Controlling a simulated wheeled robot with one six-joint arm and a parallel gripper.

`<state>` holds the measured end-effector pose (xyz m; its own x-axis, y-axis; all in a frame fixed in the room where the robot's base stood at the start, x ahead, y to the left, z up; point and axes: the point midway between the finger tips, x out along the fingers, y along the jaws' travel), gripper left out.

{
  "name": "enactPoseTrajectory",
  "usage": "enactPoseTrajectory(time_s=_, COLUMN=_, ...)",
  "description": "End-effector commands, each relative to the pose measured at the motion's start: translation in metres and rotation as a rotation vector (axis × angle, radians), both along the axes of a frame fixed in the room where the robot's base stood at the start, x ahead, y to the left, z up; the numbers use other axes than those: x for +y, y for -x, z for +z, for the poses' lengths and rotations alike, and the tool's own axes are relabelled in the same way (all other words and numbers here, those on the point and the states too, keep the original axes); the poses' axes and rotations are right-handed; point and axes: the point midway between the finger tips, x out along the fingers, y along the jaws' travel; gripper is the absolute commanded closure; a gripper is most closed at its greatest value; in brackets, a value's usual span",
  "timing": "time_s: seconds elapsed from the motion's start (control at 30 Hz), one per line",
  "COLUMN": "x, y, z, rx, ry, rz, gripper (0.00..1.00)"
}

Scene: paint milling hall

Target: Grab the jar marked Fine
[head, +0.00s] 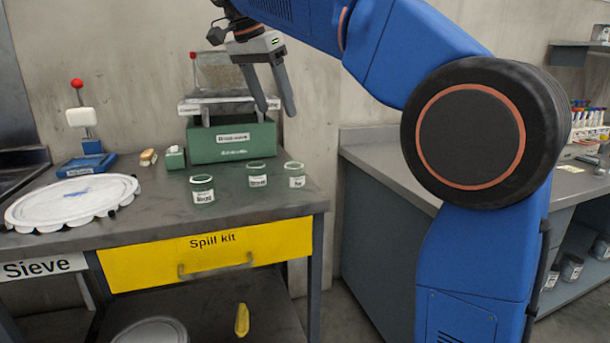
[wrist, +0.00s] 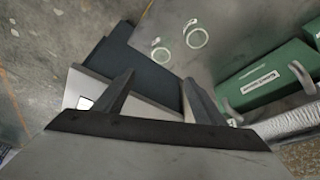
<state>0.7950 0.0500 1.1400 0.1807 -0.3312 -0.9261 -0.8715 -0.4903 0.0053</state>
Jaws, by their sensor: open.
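The right jar (head: 294,175) has a short label that seems to read Fine, though the print is tiny. The middle jar (head: 257,174) and left jar (head: 202,190) have labels too small to read surely. My gripper (head: 276,108) is open and empty, pointing down, above and behind the right and middle jars in the picture. In the wrist view my open fingers (wrist: 157,82) show below two jars, one at left (wrist: 160,52) and one at right (wrist: 196,38); their labels are not readable.
A green box (head: 232,143) stands behind the jars; it also shows in the wrist view (wrist: 262,80). A white round sieve cover (head: 60,205), a brush and small blocks lie left. The yellow Spill kit drawer (head: 205,256) is below. The bench ends right of the jars.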

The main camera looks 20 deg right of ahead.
Motion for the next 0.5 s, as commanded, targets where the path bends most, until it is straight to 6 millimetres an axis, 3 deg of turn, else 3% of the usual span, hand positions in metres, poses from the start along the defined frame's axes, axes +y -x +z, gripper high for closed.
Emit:
enactPoseTrajectory(time_s=0.2, x=0.003, y=-0.006, z=-0.002, rx=-0.007, ry=0.003, rz=-0.034, gripper=0.36)
enactPoseTrajectory(time_s=0.5, x=-0.014, y=-0.014, z=-0.049, rx=-0.005, ry=0.003, rz=-0.033, gripper=0.36)
